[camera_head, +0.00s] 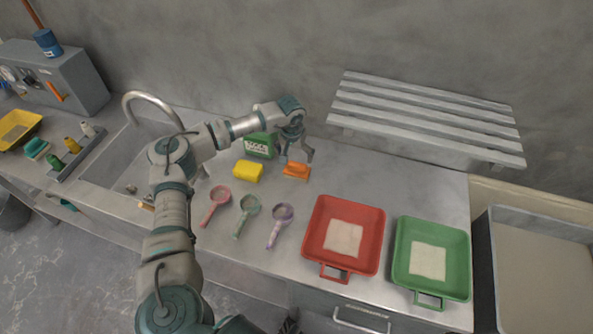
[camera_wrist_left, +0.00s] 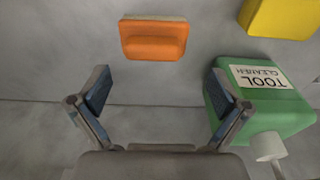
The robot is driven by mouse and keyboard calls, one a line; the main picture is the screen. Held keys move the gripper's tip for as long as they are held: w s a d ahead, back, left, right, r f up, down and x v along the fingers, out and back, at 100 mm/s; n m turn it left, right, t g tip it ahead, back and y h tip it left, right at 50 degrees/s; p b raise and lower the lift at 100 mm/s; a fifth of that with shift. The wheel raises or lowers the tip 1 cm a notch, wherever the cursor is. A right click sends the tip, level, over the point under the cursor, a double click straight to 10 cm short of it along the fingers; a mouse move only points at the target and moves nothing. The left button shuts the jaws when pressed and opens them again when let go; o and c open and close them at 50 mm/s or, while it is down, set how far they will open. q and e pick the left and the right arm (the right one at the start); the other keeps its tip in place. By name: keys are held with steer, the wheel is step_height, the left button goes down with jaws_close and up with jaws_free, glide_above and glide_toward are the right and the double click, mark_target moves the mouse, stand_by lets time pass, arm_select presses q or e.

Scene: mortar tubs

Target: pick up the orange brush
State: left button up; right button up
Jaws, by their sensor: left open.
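The orange brush (camera_head: 296,170) lies on the steel counter, right of a yellow sponge-like block (camera_head: 248,171). In the left wrist view the orange brush (camera_wrist_left: 154,40) is ahead of the fingers, roughly centred between them and apart from both. My left gripper (camera_head: 297,157) is just behind and above the brush in the head view. Its two fingers are spread with nothing between them, as the left wrist view (camera_wrist_left: 156,98) also shows. My right gripper is not in these views.
A green tool-cleaner container (camera_head: 259,146) stands close to the left gripper; in the wrist view (camera_wrist_left: 262,105) it is beside the right-hand finger. Three scoops (camera_head: 249,203) lie in front. A red tray (camera_head: 319,235) and a green tray (camera_head: 402,250) are to the right. A slatted rack (camera_head: 425,113) is on the wall.

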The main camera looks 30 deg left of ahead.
mark_target(297, 164)
arm_select(q)
steer(key=f, duration=0.3)
steer(key=shift+w+d+f, duration=0.2)
steer(key=shift+d+f, duration=0.15)
steer(key=shift+d, duration=0.05)
steer(key=shift+w+f, duration=0.2)
steer(key=shift+f, duration=0.25)
steer(key=shift+s, duration=0.1)
steer(key=shift+c, duration=0.3)
steer(key=c, duration=1.2)
step_height(297, 164, up, 10)
steer(key=shift+r, duration=0.1)
